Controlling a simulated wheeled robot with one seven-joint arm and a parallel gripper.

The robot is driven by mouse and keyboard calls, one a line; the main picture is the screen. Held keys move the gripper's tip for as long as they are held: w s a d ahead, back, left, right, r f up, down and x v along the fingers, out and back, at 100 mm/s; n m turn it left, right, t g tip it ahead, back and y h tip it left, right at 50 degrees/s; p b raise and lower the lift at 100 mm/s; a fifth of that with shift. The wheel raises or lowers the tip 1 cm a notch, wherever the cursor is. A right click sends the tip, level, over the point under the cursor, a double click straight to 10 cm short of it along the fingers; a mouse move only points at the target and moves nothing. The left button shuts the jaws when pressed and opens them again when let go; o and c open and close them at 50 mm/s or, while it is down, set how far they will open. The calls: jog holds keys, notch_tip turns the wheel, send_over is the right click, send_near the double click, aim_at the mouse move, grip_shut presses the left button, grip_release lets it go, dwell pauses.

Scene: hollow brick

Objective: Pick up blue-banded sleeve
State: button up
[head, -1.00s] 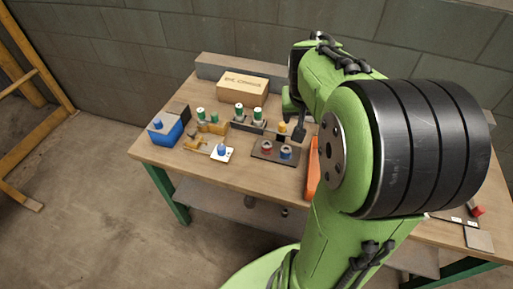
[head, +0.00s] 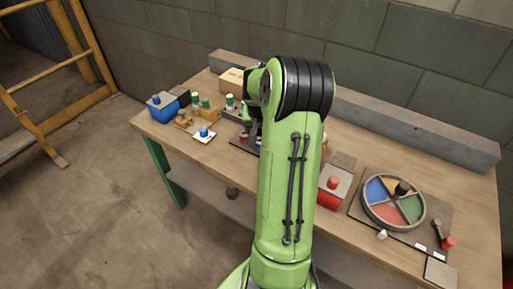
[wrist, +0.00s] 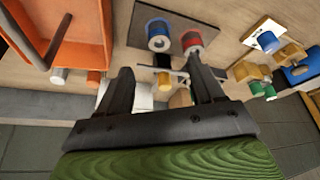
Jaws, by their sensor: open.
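The blue-banded sleeve is apart from the fingers. In the head view my arm covers most of this plate (head: 238,147) and hides the blue-banded sleeve.
A yellow-topped piece (wrist: 163,80) shows between my fingers. An orange tray (wrist: 92,50) lies to the left in the wrist view. The head view shows a blue box (head: 163,108), a cardboard box (head: 231,80), a red box (head: 332,188) and a divided round tray (head: 367,207).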

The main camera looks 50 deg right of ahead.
jog(key=b+x, duration=0.3)
jog(key=x, duration=0.9)
jog(key=shift+s, duration=0.15)
jog(key=shift+r, duration=0.1)
jog(key=c, duration=1.1)
